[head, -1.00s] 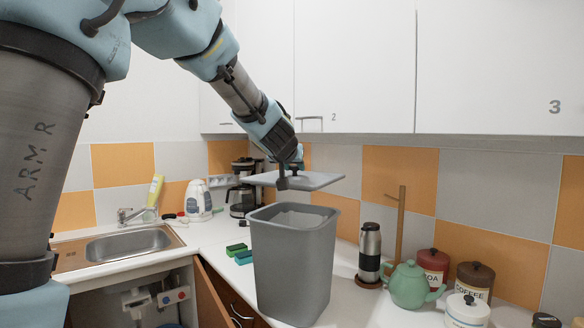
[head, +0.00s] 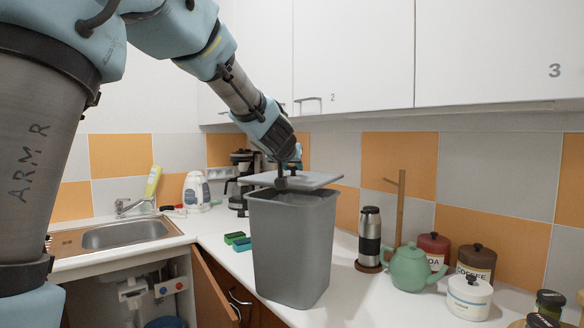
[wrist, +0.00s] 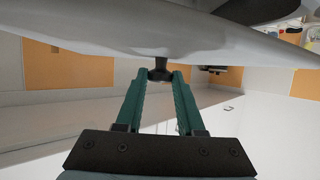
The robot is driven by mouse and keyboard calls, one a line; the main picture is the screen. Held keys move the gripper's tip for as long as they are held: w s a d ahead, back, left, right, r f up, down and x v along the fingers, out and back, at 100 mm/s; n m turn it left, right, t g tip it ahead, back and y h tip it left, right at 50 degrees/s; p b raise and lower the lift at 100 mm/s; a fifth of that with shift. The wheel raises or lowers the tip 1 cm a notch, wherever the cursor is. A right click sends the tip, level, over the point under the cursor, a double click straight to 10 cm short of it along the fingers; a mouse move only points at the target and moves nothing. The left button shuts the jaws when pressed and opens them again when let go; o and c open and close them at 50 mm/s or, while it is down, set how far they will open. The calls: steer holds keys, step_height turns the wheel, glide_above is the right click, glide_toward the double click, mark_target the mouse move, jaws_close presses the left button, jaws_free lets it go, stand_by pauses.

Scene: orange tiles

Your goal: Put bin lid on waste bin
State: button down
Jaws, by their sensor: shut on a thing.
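The grey waste bin (head: 292,250) stands upright on the white counter in the head view, its top open. The flat grey bin lid (head: 318,181) is level just above the bin's rim, its front edge over the opening. A narrow part of the opening shows below it, so I see it as apart from the rim at the front; contact at the back is hidden. My gripper (head: 291,170) is above the lid, shut on its dark knob. The wrist view shows the green fingers of my gripper (wrist: 159,82) on the knob (wrist: 159,68), with the lid's pale surface (wrist: 150,40) beyond.
Green and blue blocks (head: 238,241) lie left of the bin. A flask (head: 369,237), a green teapot (head: 410,267) and several canisters (head: 469,297) stand to the right. A coffee maker (head: 240,178) stands behind, a sink (head: 125,235) at left. White cupboards (head: 360,65) hang above.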

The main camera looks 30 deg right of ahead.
mark_target(291, 177)
steer(key=shift+f+b, duration=1.4)
steer(key=shift+f, duration=0.3)
steer(key=shift+c, duration=2.2)
jaws_free()
steer(key=shift+s, duration=0.1)
